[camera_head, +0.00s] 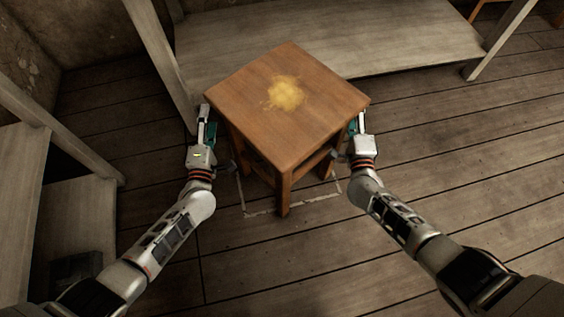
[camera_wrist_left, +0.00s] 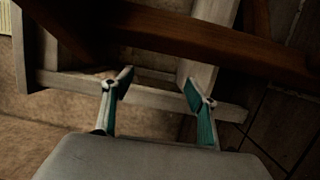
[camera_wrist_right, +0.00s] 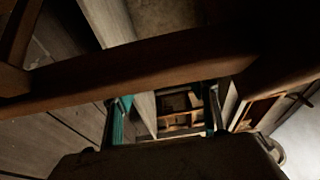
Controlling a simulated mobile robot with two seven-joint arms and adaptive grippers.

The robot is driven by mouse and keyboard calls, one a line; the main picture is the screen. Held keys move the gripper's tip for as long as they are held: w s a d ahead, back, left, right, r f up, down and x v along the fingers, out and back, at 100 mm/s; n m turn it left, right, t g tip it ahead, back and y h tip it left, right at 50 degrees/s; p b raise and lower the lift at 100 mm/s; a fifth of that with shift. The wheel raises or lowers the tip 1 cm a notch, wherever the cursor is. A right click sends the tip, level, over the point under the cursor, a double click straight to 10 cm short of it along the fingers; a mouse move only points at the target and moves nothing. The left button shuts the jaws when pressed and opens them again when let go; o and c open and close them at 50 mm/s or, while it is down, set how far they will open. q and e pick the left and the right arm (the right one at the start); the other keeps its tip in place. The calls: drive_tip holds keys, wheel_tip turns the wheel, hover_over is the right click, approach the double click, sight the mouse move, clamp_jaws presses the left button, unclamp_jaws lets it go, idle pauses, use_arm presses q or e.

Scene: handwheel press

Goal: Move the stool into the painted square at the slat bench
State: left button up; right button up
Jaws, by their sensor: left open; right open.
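The wooden stool (camera_head: 318,98), with a yellow patch on its seat, stands upright before the slat bench (camera_head: 400,48). The painted square (camera_head: 322,199) shows as pale lines around its base. The stool's near leg (camera_head: 284,198) crosses the front line, its foot at or slightly over it. The far part of the square is hidden. My left gripper (camera_head: 205,116) is open at the stool's left side; my right gripper (camera_head: 359,124) is open at its right side. A brown stool rail crosses the left wrist view (camera_wrist_left: 215,40) and the right wrist view (camera_wrist_right: 140,66), beyond open, empty fingers.
The bench's pale legs (camera_head: 160,62) (camera_head: 505,38) stand left and right behind the stool. Another pale wooden frame (camera_head: 62,135) with a low shelf stands at the left. The plank floor (camera_head: 455,155) is clear at the right.

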use_arm(q)
drive_tip(key=s, duration=0.8)
drive_tip(key=shift+s, duration=0.3)
use_arm(e)
drive_tip(key=s, duration=1.2)
drive_tip(key=shift+f, duration=0.15)
use_arm(q)
drive_tip(key=shift+f, duration=0.1)
